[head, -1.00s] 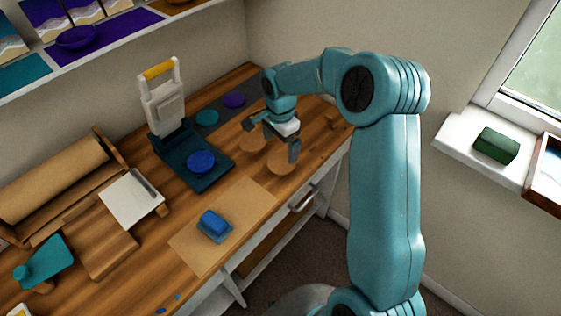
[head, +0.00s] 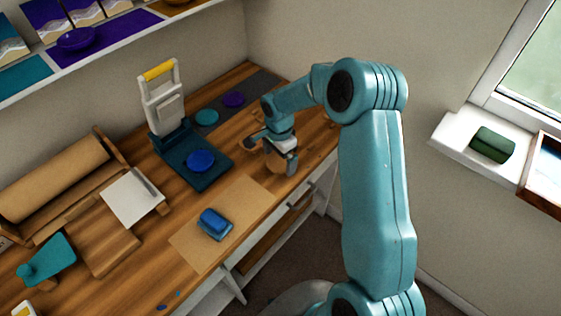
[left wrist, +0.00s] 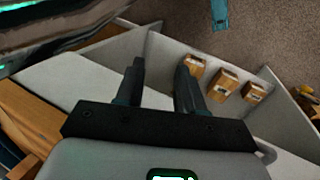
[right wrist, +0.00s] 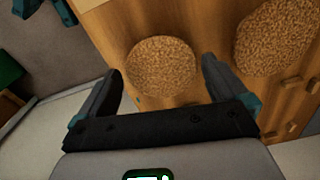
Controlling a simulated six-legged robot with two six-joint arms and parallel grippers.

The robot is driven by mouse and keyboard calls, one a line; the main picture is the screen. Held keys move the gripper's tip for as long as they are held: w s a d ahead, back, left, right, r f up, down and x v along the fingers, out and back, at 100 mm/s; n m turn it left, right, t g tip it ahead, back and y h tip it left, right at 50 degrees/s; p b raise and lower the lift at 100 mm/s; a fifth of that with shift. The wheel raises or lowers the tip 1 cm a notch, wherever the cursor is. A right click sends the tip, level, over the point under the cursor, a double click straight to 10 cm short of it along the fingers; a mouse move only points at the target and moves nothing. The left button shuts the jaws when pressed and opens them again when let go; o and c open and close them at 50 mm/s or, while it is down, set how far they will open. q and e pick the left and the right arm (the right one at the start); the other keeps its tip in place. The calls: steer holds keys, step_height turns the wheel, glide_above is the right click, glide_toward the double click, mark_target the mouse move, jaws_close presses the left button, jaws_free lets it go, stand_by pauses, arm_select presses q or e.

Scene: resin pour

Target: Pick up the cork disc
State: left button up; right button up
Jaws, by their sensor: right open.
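Two round cork discs show in the right wrist view. One cork disc (right wrist: 160,68) lies on the wooden bench, ahead of and between the fingers of my right gripper (right wrist: 160,92). The other cork disc (right wrist: 272,38) lies to its right, outside the fingers. My right gripper is open and empty. In the head view my right gripper (head: 281,161) is over the discs and hides much of them. My left gripper (left wrist: 161,85) shows only in the left wrist view, its fingers apart with nothing between them.
On the wooden bench (head: 95,285) stands a dark press with a blue disc (head: 201,161). Behind it, teal (head: 207,117) and purple (head: 233,99) discs lie on a grey strip. A blue block (head: 214,222) sits on a tan mat (head: 187,248). The bench's front edge is near my right gripper.

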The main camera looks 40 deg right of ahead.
steer(key=shift+w+f+b, duration=0.1)
steer(key=shift+f+b, duration=0.15)
steer(key=shift+b, duration=0.15)
stand_by(0.4)
steer(key=c, duration=0.8)
